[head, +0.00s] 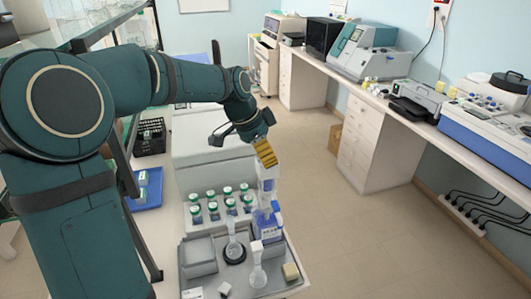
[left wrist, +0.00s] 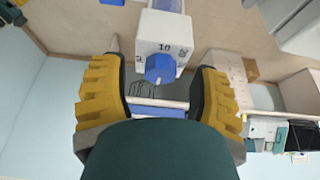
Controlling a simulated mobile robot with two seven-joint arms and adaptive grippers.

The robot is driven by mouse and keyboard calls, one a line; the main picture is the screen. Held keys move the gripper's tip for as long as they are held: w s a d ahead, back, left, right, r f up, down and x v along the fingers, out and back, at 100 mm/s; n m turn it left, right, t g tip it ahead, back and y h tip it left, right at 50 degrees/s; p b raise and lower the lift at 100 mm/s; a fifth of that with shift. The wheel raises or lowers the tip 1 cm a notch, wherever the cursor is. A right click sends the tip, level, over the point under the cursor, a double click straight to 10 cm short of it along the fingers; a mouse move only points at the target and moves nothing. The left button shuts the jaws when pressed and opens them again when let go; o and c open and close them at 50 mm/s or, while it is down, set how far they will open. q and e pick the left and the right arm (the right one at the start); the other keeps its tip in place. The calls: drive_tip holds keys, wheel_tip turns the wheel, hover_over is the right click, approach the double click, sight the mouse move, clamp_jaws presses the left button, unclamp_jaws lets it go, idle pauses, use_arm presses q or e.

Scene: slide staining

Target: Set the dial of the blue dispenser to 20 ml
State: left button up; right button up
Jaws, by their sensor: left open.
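The blue dispenser (head: 267,222) stands on the tray, a bottle with a blue label and a pale, clear upper part. In the left wrist view its white dial block (left wrist: 150,32) carries a blue knob (left wrist: 160,68). The number 10 is readable above the knob; marks to either side are too small to read surely. My left gripper (head: 264,152) is at the dispenser's top in the head view. In the left wrist view its yellow fingers (left wrist: 160,88) are open, one on each side of the knob, with visible gaps. My right gripper is out of view.
Several green-capped bottles (head: 213,212) stand just behind. A blue tray (head: 150,190) is at the left. A bench with instruments (head: 363,52) runs along the right; the floor between is clear.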

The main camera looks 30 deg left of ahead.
use_arm(q)
drive_tip(key=shift+w+f, duration=0.1)
drive_tip(key=shift+f, duration=0.15)
clamp_jaws()
